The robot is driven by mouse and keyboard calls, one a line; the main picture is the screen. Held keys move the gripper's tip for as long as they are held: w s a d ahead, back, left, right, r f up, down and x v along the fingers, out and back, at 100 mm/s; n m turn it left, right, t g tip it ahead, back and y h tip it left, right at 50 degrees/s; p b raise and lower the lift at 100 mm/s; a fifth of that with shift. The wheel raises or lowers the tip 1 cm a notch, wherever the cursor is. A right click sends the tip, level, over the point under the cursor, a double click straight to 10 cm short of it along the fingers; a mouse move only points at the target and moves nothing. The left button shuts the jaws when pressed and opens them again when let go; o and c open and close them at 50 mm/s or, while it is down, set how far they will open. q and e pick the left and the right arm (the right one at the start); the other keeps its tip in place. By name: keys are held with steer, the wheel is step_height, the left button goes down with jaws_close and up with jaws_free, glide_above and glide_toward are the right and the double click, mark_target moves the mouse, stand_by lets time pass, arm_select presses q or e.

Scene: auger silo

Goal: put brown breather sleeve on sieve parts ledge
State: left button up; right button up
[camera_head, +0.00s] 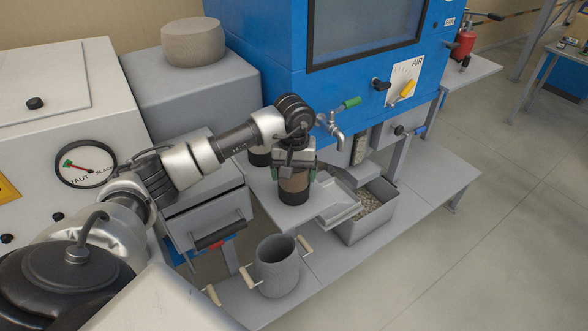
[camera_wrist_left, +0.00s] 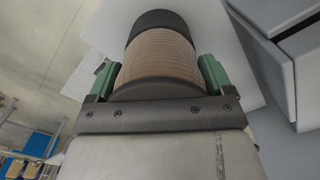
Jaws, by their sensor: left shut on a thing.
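The brown breather sleeve (camera_head: 293,182) is a ribbed brown cylinder with dark ends. My left gripper (camera_head: 293,172) is shut on it and holds it roughly upright. In the left wrist view the sleeve (camera_wrist_left: 160,60) sits between the two green-padded fingers of the gripper (camera_wrist_left: 157,78). A flat grey ledge (camera_head: 268,194), likely the sieve parts ledge, lies under the sleeve. I cannot tell whether the sleeve's dark lower end touches it. A second brown and dark cylinder (camera_head: 260,156) stands behind, partly hidden by my arm. My right gripper is not in view.
A tap (camera_head: 334,128) and the blue machine (camera_head: 275,40) are close behind the gripper. A grey chute (camera_head: 340,203) and a bin of grain (camera_head: 370,205) are to the right. A grey pot (camera_head: 277,268) with pale handles stands in front, lower down.

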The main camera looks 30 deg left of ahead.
arm_select(q)
steer(key=shift+f, duration=0.15)
steer(key=o, duration=0.9)
steer(key=shift+r, duration=0.3)
step_height(320, 180, up, 11)
steer(key=b, duration=0.4)
steer(key=shift+r, duration=0.4)
